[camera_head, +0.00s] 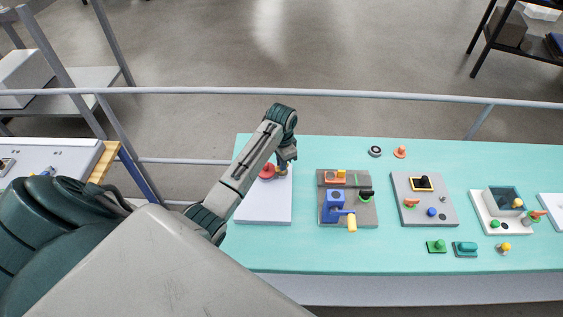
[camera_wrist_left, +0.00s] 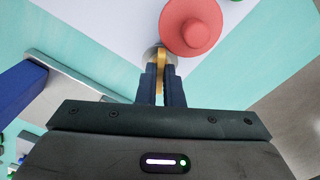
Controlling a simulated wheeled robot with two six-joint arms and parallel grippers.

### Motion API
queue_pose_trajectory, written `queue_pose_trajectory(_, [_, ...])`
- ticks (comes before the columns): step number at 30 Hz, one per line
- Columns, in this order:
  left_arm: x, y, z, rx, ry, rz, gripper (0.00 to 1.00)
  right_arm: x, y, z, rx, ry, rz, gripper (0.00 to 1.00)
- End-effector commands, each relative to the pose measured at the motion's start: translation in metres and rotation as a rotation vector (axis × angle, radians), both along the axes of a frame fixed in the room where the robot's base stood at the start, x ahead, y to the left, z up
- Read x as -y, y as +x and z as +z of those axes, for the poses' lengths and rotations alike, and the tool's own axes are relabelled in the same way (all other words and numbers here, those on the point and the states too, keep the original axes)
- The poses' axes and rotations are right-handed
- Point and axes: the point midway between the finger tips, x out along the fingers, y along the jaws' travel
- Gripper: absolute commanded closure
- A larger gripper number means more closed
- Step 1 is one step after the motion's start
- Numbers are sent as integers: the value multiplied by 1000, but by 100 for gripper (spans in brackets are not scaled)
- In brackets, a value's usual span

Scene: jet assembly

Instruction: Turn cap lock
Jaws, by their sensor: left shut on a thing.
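A red round cap (camera_wrist_left: 192,24) with a raised knob sits on a white board. It also shows at the back of the board in the head view (camera_head: 266,172). Beside it is a narrow yellow-orange piece (camera_wrist_left: 161,57), which looks like the cap lock, on a grey round base. My left gripper (camera_wrist_left: 161,75) reaches down from above with its dark blue fingers shut on this yellow piece. In the head view my left gripper (camera_head: 283,165) is at the board's back right and partly hides the piece. My right gripper is in neither view.
The white board (camera_head: 262,210) lies on the left of a turquoise table (camera_head: 300,255). To its right stand a fixture with a blue block (camera_head: 334,204), a grey board (camera_head: 424,190) and a white box (camera_head: 501,200). Loose small parts lie along the front and back edges.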

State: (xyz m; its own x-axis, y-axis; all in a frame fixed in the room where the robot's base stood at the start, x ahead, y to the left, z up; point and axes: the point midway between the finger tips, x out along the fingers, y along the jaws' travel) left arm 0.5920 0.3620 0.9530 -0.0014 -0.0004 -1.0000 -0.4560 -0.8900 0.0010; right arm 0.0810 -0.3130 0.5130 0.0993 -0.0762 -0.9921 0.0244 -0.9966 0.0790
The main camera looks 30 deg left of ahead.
Motion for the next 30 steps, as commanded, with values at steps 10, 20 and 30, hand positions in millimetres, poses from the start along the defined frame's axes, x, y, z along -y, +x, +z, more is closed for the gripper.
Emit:
queue_pose_trajectory(10, [0, 2, 3, 7, 2, -306, 100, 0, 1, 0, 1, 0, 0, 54])
queue_pose_trajectory(20, [0, 3, 3, 8, 2, -496, 100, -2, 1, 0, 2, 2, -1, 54])
queue_pose_trajectory(30, [0, 3, 4, 10, 2, -562, 100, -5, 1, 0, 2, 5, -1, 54])
